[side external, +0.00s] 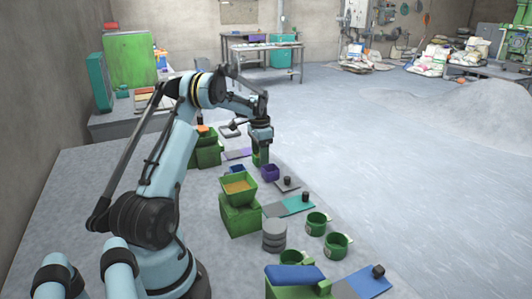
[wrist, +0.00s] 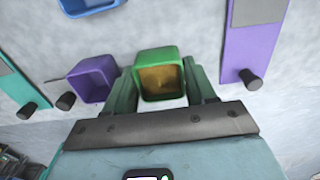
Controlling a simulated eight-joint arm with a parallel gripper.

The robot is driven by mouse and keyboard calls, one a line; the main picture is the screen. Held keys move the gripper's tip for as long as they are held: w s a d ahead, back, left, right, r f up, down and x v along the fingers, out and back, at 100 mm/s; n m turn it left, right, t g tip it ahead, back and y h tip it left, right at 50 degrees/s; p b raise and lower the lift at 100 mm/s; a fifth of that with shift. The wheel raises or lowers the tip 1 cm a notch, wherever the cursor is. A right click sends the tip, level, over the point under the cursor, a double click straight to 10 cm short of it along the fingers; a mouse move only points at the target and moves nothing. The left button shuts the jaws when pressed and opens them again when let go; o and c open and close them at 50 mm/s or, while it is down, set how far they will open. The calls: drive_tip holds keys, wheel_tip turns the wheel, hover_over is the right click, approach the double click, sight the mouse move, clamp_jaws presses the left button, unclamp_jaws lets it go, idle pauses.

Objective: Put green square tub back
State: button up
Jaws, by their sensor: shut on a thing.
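The green square tub (wrist: 184,58) is between the two green fingers of my gripper (wrist: 160,88) in the wrist view, with its open top facing the camera. The inside of the tub looks brownish yellow. My gripper is shut on it. In the side view my gripper (side external: 261,158) points down at the row of tubs, and only a small part of the green tub shows there. I cannot tell whether the tub touches the table. A purple square tub (wrist: 93,78) stands just left of it in the wrist view, and it also shows in the side view (side external: 270,173).
A blue tub (wrist: 92,8) stands beyond the purple one. A purple plate with a black knob (wrist: 243,40) lies to the right. In the side view, a green hopper (side external: 240,200), grey stacked discs (side external: 274,240) and green round cups (side external: 317,223) stand nearer the camera.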

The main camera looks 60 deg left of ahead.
drive_tip(key=shift+f, duration=0.5)
drive_tip(key=o, duration=1.4)
drive_tip(key=shift+o, duration=0.2)
drive_tip(key=shift+r, duration=3.5)
drive_tip(key=shift+d, duration=0.1)
